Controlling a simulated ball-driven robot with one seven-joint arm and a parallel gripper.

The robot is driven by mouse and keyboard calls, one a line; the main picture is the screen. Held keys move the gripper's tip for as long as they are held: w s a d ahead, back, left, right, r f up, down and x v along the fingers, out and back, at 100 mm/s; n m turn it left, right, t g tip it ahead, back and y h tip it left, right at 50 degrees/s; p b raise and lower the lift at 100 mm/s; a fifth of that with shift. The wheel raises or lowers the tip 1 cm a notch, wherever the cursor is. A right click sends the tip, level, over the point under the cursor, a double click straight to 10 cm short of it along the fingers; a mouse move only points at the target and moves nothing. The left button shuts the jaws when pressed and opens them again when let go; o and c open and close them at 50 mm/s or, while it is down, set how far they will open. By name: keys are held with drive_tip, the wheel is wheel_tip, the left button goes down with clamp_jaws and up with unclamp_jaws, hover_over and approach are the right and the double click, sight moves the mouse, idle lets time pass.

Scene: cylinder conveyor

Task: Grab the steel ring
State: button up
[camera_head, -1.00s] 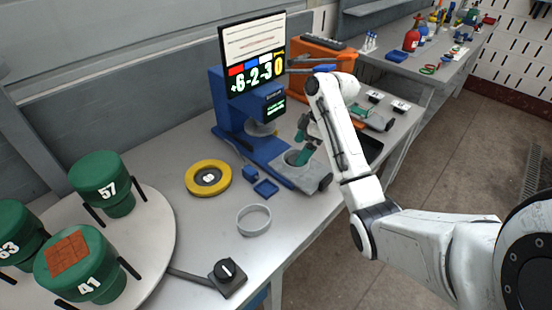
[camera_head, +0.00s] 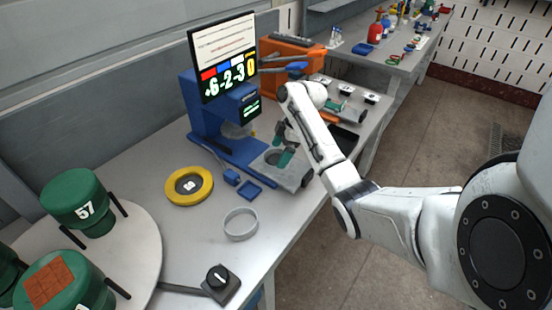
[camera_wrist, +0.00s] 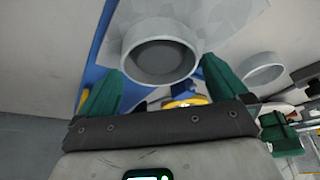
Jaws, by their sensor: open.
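The steel ring (camera_head: 240,223) is a plain light grey hoop lying flat on the bench, in front of the blue press. My gripper (camera_head: 283,145) has green fingers and is away from this ring, up and to its right, over the press's grey base. In the wrist view my gripper (camera_wrist: 161,66) is open, with a finger on each side of the picture and nothing between them. Beyond the fingertips is a round grey socket (camera_wrist: 160,62), apparently on the press base. A second grey hoop, likely the steel ring (camera_wrist: 263,70), shows at right.
The blue press (camera_head: 205,112) with its screen (camera_head: 224,55) stands behind. Green canisters (camera_head: 76,200) stand on a round table at left.

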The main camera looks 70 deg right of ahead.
drive_tip(key=shift+x, duration=1.1)
drive_tip(key=c, duration=0.7)
drive_tip(key=shift+c, duration=0.4)
drive_tip(key=shift+r, duration=0.15)
